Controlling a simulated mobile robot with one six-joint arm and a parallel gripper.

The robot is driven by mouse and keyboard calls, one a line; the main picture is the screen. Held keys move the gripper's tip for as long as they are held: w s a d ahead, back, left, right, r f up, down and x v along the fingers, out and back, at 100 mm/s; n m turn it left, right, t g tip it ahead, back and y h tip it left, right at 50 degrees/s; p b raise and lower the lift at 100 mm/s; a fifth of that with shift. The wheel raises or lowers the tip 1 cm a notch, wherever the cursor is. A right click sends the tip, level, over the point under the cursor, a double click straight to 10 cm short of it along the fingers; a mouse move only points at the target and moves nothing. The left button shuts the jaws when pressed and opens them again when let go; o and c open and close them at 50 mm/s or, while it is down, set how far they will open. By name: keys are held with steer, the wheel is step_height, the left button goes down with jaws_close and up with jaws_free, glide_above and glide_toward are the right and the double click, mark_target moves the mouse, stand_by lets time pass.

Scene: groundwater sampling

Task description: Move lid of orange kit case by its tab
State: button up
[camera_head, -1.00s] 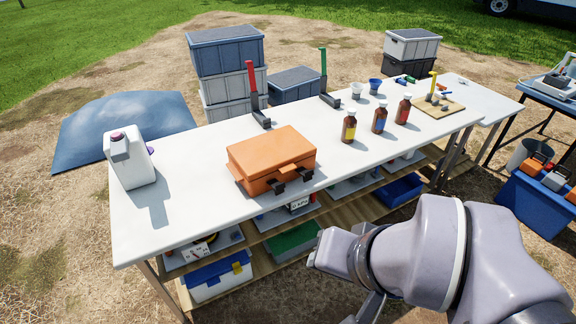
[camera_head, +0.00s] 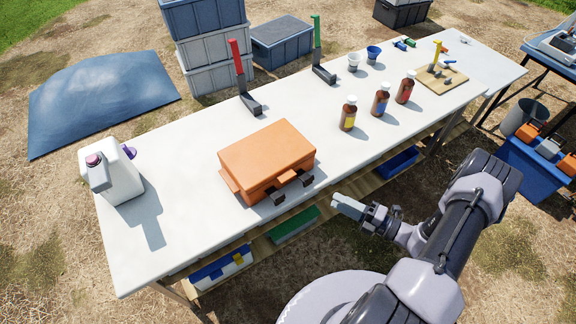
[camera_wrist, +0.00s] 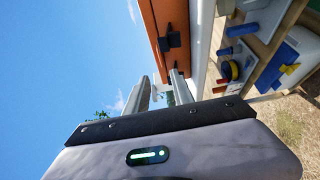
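The orange kit case (camera_head: 265,152) lies on the white table with its lid down. Two dark latches (camera_head: 278,197) are on its front side, and a small orange piece (camera_head: 229,181) sticks out at its left end.
A white jug (camera_head: 120,175) stands at the table's left end. Red-handled (camera_head: 242,75) and green-handled (camera_head: 321,50) tools stand behind the case. Three brown bottles (camera_head: 348,115) stand to its right.

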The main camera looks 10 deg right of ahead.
steer(key=b+x, duration=0.2)
steer(key=x, duration=1.4)
steer(key=shift+w+a, duration=0.1)
steer(key=shift+a, duration=0.35)
jaws_close()
stand_by(0.3)
